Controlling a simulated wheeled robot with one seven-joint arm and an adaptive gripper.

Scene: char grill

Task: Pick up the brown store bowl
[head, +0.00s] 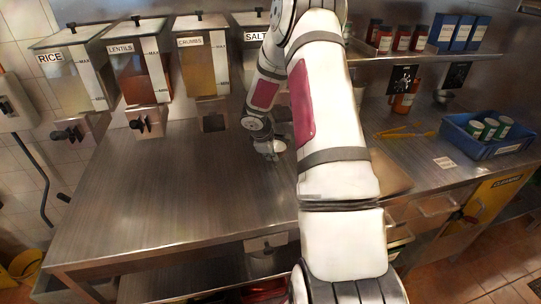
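I cannot make out a brown bowl in the head view; my arm covers part of the counter and could hide it. My gripper (271,157) is small and dark, low over the steel counter (170,195), in front of the salt dispenser. Its fingers are too small and dark to tell whether they are open or shut, or whether they hold anything. A tan flat surface (391,173) shows partly behind my arm on the right; I cannot tell what it is.
Dispensers labelled rice (70,80), lentils (142,75), crumbs (203,70) and salt (250,38) line the back. Right of my arm are yellow tongs (405,133) and a blue crate (505,147) with cans. A shelf (430,55) holds jars and boxes. The left counter is clear.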

